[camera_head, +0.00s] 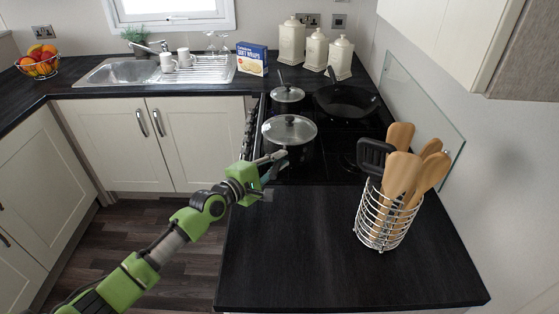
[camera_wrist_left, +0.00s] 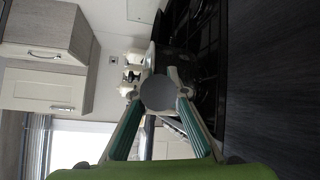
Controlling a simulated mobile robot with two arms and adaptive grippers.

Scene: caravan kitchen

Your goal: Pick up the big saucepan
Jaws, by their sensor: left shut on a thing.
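The big saucepan (camera_head: 290,130) stands on the black hob, with a glass lid with a steel rim and a knob. My left gripper (camera_head: 272,165) is at its near side, low beside the pan wall. In the left wrist view the fingers (camera_wrist_left: 158,94) are closed around a round grey end, which looks like the saucepan's handle end. The dark pan body (camera_wrist_left: 178,62) shows just beyond it. The rest of the handle is mostly hidden by the gripper. My right gripper is in neither view.
A smaller lidded saucepan (camera_head: 287,93) and a frying pan (camera_head: 346,101) stand behind on the hob. A wire utensil holder (camera_head: 381,222) with wooden tools stands on the right of the near worktop (camera_head: 300,260), otherwise clear. A glass splashback (camera_head: 420,105) lines the right wall.

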